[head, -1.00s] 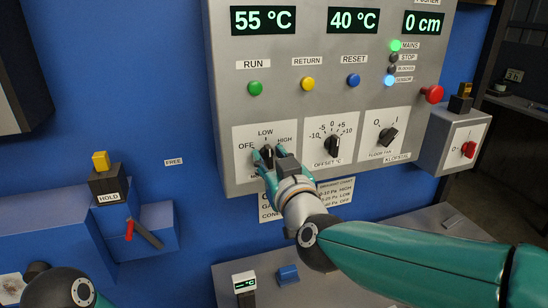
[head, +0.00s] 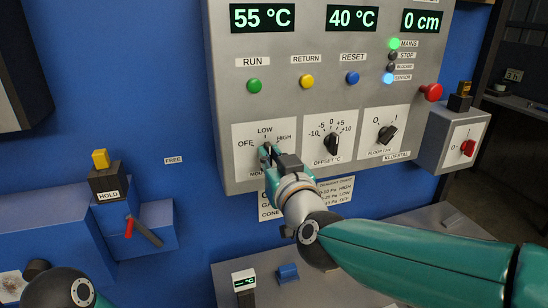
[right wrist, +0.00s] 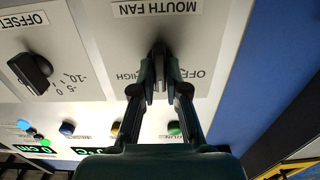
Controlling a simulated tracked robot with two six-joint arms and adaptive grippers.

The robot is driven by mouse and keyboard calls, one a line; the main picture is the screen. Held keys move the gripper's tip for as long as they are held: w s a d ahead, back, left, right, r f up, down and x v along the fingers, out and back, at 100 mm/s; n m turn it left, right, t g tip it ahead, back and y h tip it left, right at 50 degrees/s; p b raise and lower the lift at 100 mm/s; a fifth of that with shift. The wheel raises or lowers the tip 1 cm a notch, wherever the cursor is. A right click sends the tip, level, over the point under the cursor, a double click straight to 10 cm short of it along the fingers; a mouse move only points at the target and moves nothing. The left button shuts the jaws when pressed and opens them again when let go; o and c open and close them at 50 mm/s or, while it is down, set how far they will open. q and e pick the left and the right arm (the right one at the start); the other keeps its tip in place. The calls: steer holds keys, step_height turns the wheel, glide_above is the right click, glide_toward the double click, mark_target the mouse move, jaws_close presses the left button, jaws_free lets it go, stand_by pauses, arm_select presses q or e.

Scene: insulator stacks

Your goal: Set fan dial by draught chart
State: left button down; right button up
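The mouth fan dial (right wrist: 160,60) is a dark knob on a white plate marked OFF, LOW and HIGH. My right gripper (head: 269,152) is at this dial, its fingers closed in on both sides of the knob. The right wrist view shows the two fingertips (right wrist: 160,84) against it. They hide most of the knob in the head view, so its pointer setting cannot be read. The draught chart (head: 337,190) is a white label below the panel, partly hidden by my right arm, with HIGH, LOW and OFF lines. My left gripper is out of view.
The offset dial (head: 332,144) and floor fan switch (head: 387,134) sit right of the fan dial. Green (head: 254,86), yellow (head: 306,82) and blue (head: 352,78) buttons are above. A red mushroom button (head: 431,92) sticks out at right. A small display (head: 244,280) stands below.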

steer(key=shift+o, duration=1.4)
steer(key=shift+r, duration=0.15)
steer(key=shift+o, duration=0.6)
steer(key=shift+w, duration=0.25)
steer(key=shift+s, duration=0.1)
steer(key=shift+s, duration=0.15)
steer(key=v, duration=1.1)
steer(key=shift+s, duration=0.3)
steer(key=shift+d, duration=0.15)
